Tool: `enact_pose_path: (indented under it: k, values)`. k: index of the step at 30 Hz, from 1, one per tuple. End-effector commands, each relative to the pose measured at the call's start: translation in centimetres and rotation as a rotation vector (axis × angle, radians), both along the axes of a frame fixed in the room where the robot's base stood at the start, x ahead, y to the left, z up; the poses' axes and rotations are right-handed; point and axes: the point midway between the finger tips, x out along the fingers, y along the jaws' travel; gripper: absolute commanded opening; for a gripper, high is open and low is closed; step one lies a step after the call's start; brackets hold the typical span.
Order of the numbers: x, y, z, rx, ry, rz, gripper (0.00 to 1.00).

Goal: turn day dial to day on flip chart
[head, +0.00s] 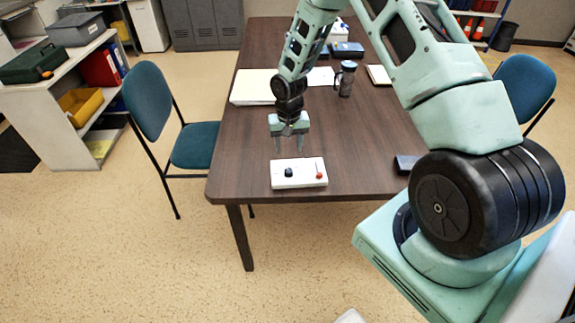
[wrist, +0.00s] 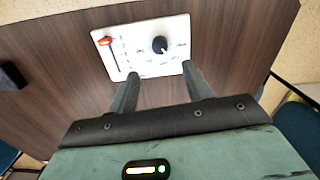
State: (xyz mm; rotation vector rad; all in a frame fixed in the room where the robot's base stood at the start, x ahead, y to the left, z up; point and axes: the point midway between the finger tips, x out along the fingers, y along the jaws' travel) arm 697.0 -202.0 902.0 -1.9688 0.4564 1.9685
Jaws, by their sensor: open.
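A white control panel (head: 304,182) lies flat near the front edge of the brown table; it also shows in the wrist view (wrist: 140,29). Its black round dial (head: 289,172) has a pale pointer line and small printed marks around it in the wrist view (wrist: 159,45), too small to read. No flip chart stands out in either view. My gripper (head: 290,152) points down, open and empty, above the panel's far edge. In the wrist view its two fingertips (wrist: 159,71) are apart, with the dial beyond the gap between them. They appear clear of the dial.
A red-handled slider (head: 319,175) sits on the panel beside the dial. A dark block (head: 406,164) lies to the right on the table (head: 240,150). A shaker bottle (head: 347,79) and papers (head: 254,87) stand farther back. A blue chair (head: 150,100) is at the left.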

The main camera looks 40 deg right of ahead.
Motion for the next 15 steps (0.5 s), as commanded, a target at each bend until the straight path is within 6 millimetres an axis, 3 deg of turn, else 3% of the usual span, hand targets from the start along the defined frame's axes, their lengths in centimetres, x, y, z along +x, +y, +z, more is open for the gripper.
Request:
enact_pose_path:
  k: [9,15]
  values:
    - [-0.1,0.1,-6.1,0.002,0.004,0.001,0.49]
    - [-0.1,0.1,-8.8,0.000,0.003,0.001,0.49]
